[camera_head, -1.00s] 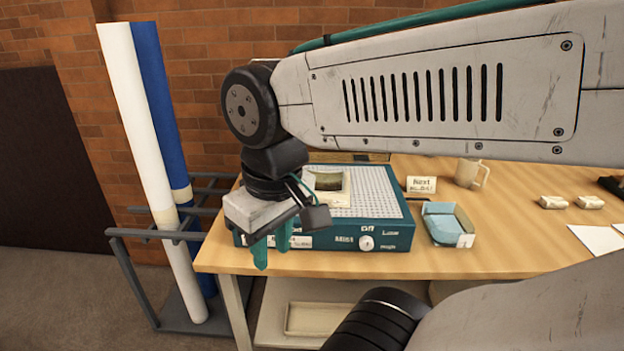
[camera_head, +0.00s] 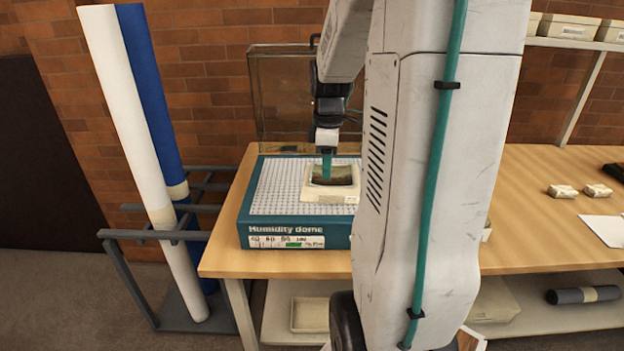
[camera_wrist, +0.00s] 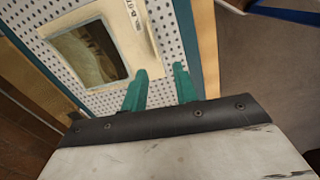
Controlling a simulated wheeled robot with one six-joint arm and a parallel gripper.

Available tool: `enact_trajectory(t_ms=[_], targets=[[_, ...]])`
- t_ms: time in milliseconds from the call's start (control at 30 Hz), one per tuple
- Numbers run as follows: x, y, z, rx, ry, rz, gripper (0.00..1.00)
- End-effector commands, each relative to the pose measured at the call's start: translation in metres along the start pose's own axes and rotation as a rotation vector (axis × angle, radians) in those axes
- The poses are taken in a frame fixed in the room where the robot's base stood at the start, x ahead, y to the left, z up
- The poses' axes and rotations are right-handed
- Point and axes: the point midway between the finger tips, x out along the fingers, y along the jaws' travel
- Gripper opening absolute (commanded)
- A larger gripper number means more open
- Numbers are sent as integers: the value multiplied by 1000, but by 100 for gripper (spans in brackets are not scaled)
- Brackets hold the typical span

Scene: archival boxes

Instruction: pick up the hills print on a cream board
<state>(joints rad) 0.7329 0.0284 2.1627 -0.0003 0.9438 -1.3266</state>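The hills print (camera_head: 333,176) lies on its cream board (camera_head: 318,196), on the white perforated top of the humidity dome base (camera_head: 272,190). The dark print (camera_wrist: 90,52) and the cream board (camera_wrist: 140,45) also show in the wrist view. My gripper (camera_head: 327,166) points down at the print in the head view. In the wrist view its two green fingertips (camera_wrist: 161,69) are apart with nothing held between them. The board's near edge shows by the gap, with the left fingertip overlapping the board. I cannot tell how high the fingertips are above it.
A clear dome lid (camera_head: 282,92) stands open behind. Two tall rolls, white (camera_head: 140,160) and blue (camera_head: 155,95), lean in a rack (camera_head: 125,265) left of the wooden table (camera_head: 545,215). My arm hides the table's middle. Small white blocks (camera_head: 563,191) lie at right.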

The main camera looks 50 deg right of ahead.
Motion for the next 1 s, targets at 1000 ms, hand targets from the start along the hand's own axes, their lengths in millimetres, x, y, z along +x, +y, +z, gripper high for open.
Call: enact_trajectory(t_ms=[1000], targets=[[91, 9, 14, -43, -1, -6, 29]])
